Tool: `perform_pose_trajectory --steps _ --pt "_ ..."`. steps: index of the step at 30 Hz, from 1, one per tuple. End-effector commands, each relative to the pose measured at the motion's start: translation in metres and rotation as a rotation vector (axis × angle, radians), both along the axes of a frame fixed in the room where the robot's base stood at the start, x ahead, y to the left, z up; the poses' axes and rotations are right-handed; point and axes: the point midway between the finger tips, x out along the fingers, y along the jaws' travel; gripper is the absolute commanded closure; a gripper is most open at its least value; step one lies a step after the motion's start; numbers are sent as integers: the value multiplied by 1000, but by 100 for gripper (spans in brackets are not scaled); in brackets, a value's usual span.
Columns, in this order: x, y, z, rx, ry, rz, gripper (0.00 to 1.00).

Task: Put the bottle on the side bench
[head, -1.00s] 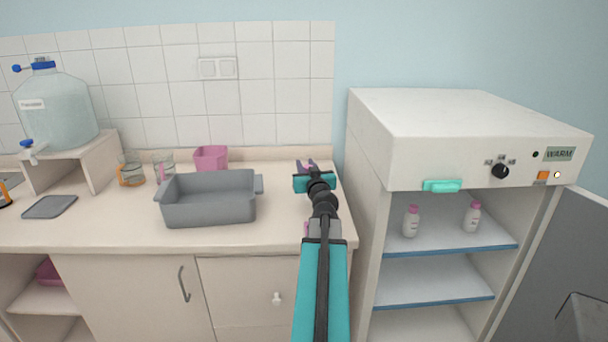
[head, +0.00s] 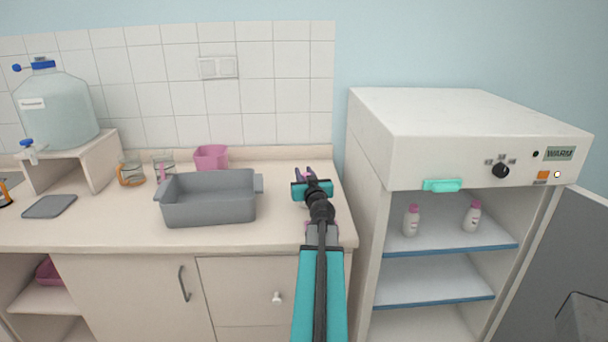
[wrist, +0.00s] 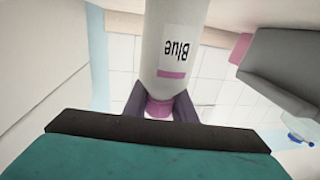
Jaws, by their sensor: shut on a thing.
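My gripper (head: 306,175) is over the right end of the side bench (head: 275,232). In the wrist view its dark fingers (wrist: 160,108) are shut around the pink-capped end of a white bottle (wrist: 176,25). The bottle has a label reading "Blue" and a pink band, and appears upside down in that picture. Its far end runs out of the frame. In the head view my gripper and arm hide most of it, so I cannot tell whether its base touches the bench.
A grey tub (head: 210,207), a pink container (head: 211,157) and glass beakers (head: 130,171) stand to the left on the bench. The open warming cabinet (head: 440,130) stands to the right, with two white bottles (head: 411,222) (head: 472,217) on its top shelf.

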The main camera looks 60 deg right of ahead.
Motion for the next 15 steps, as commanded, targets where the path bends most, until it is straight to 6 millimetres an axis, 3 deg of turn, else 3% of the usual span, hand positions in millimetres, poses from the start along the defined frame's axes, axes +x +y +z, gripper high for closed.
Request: perform_pose_trajectory --steps 6,7,9,15 --pt "0 0 -3 -1 -1 0 100" --pt "0 0 -2 0 0 0 71" --pt "0 0 -2 0 0 0 59" --pt "0 0 -2 0 0 0 57"
